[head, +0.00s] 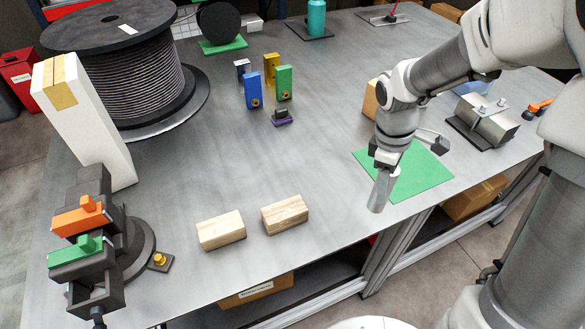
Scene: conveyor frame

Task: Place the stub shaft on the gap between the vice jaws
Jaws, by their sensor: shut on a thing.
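The stub shaft (380,192) is a short grey metal cylinder, hanging slightly tilted from my gripper (386,164). My gripper is shut on its upper end, above the table near the left edge of the green mat. The fingertips are small and partly hidden here. The vice (95,255) is a dark block-like body at the lower left, near the table's front left corner. An orange jaw piece (78,219) and a green jaw piece (76,257) lie across it, with a narrow gap between them. My gripper and the shaft are far to the right of the vice.
Two wooden blocks (285,214) (221,230) lie on the table between the shaft and the vice. A tall white block (85,125) and a large cable spool (130,75) stand behind the vice. Blue and green blocks (284,83) stand mid-table. The green mat (425,172) lies below my gripper.

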